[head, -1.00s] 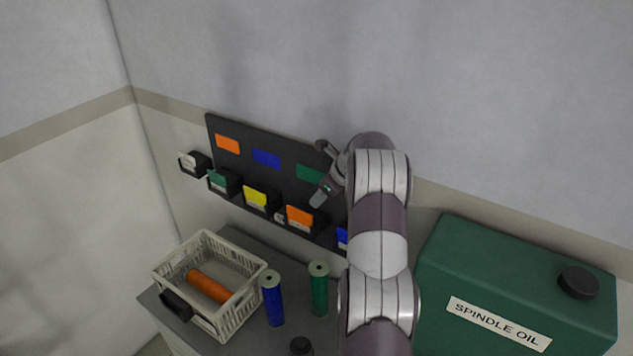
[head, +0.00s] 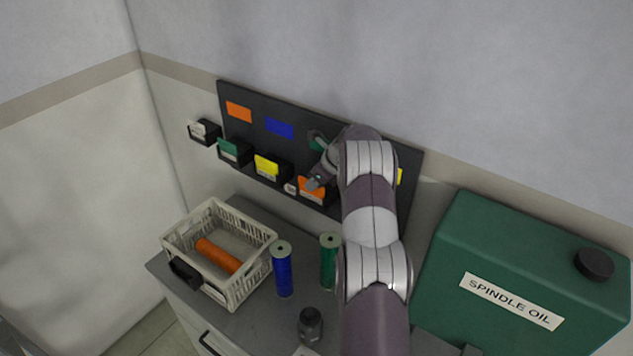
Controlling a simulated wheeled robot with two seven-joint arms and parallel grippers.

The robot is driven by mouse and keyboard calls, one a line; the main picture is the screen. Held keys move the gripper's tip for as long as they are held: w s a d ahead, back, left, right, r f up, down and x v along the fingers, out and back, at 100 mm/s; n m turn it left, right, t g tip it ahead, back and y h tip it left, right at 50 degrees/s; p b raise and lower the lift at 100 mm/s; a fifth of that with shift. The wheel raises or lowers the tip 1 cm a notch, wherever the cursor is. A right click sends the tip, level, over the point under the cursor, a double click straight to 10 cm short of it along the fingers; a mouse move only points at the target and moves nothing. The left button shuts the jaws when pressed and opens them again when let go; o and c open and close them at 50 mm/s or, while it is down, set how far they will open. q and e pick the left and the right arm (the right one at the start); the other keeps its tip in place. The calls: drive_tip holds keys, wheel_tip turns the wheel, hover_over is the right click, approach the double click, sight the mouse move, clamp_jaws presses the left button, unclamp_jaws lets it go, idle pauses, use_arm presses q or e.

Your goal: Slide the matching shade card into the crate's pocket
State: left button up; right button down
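The cream crate (head: 247,275) stands on the cabinet top at lower left with an orange bobbin (head: 218,256) lying in it. A black pocket (head: 185,272) is on its near left side; I see no card in it. An orange shade card (head: 305,181) sits in a black holder on the dark wall rack, between the yellow card (head: 266,166) and my arm. My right gripper (head: 317,181) is at the orange card, its fingertip overlapping the card's top. I cannot tell whether it touches or grips. My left gripper is out of view.
A blue bobbin (head: 283,270) and a green bobbin (head: 328,262) stand right of the crate. A dark knob-like object (head: 310,325) is in front. A green card (head: 229,147) is in another holder. A large spindle oil can (head: 520,255) fills the right. My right arm hides part of the rack.

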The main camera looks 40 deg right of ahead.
drive_tip(key=shift+s+d, duration=0.1)
wheel_tip(320, 180, up, 8)
drive_tip(key=shift+s+d+f, duration=0.1)
drive_tip(key=shift+s+f, duration=0.05)
idle(1.5)
